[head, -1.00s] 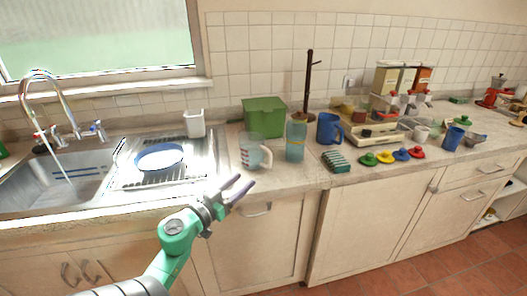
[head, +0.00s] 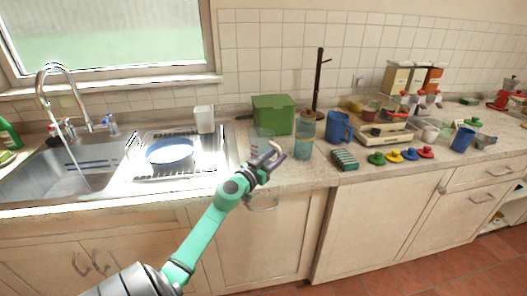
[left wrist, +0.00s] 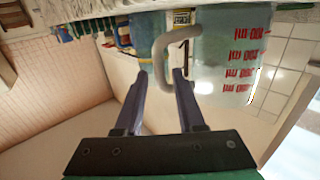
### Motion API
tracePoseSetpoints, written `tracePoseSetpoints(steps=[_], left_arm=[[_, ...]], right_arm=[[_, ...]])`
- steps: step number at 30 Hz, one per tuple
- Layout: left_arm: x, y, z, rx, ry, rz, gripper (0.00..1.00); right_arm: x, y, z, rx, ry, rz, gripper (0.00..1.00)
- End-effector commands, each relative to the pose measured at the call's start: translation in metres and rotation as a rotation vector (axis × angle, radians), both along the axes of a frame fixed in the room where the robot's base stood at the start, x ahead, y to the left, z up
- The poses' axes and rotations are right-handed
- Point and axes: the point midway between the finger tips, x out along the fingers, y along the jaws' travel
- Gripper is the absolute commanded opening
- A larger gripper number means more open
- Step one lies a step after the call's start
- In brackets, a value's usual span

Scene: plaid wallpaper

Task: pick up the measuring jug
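The measuring jug (left wrist: 230,65), clear with red markings and a pale handle, stands on the counter. In the head view its body (head: 256,137) is partly hidden behind my left gripper (head: 273,154). In the left wrist view, which looks upside down, my left gripper (left wrist: 161,76) is open. Its two dark fingers lie on either side of the jug's handle (left wrist: 170,42), with part of the handle loop between them. The gap to each finger is hard to judge. My right gripper is not in view.
A tall blue-green bottle (head: 304,136) stands close to the right of the jug, with a green box (head: 273,115) behind. A blue mug (head: 338,127) and a ribbed green block (head: 344,160) are farther right. The drainer with a blue-rimmed plate (head: 170,151) is left.

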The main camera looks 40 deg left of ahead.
Motion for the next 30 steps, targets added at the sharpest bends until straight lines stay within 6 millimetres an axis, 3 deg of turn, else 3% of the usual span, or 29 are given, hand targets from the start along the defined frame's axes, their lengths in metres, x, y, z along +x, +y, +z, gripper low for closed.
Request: tracePoseSetpoints(steps=[1,2,3,30], left_arm=[[-0.0001,0.0000,0.0000,0.000,0.000,0.000,0.14],[-0.0002,0.0000,0.0000,0.000,0.000,0.000,0.02],[-0.0002,0.0000,0.0000,0.000,0.000,0.000,0.00],[-0.0005,-0.0001,-0.0004,-0.001,0.000,0.000,0.00]], right_arm=[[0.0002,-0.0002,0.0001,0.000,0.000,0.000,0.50],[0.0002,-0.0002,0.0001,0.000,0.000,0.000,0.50],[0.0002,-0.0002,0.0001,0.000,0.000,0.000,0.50],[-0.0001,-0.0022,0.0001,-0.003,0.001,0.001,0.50]])
